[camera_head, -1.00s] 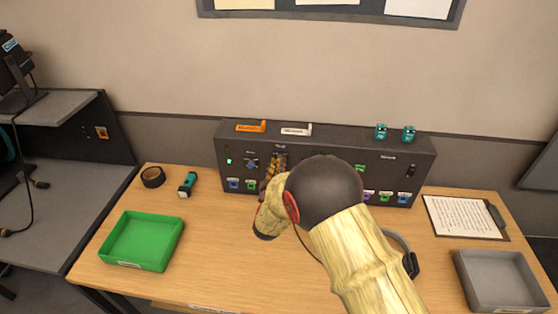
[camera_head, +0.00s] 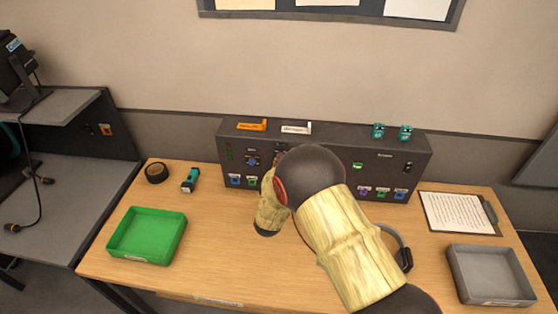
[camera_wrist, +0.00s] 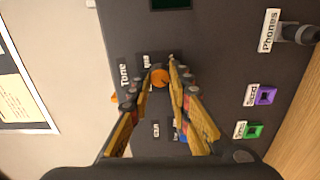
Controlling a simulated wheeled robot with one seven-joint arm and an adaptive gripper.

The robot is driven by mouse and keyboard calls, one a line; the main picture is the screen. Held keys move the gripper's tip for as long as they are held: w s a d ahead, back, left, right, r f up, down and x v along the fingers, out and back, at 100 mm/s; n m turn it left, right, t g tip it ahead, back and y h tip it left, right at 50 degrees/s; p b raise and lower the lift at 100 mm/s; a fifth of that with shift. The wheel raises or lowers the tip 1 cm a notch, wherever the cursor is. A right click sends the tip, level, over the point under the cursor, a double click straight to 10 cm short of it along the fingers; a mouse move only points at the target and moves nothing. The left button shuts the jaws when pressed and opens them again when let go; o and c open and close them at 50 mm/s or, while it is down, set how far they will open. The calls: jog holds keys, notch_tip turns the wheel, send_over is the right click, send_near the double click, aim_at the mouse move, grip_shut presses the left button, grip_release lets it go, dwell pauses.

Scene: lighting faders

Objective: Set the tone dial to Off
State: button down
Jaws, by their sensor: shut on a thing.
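The tone dial (camera_wrist: 159,77) is a round orange knob on the dark panel, beside a label reading "Tone" (camera_wrist: 124,75) in the wrist view. A small label (camera_wrist: 147,62), perhaps "Mid", sits by the knob. My gripper (camera_wrist: 160,68) is shut on the dial, with one finger on each side of it. The dial's pointer direction is hard to make out. In the head view my arm hides the dial and the gripper's fingertips. The dark control panel (camera_head: 345,140) stands at the back of the wooden table.
Purple (camera_wrist: 266,95) and green (camera_wrist: 252,131) sockets and a black Phones plug (camera_wrist: 297,34) are on the panel. A clipboard (camera_head: 459,213) and grey tray (camera_head: 490,276) lie right.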

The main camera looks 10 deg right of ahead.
dwell(0.5)
jog(key=c, duration=1.6)
grip_release()
jog(key=shift+c, duration=0.2)
jog(key=v, duration=1.2)
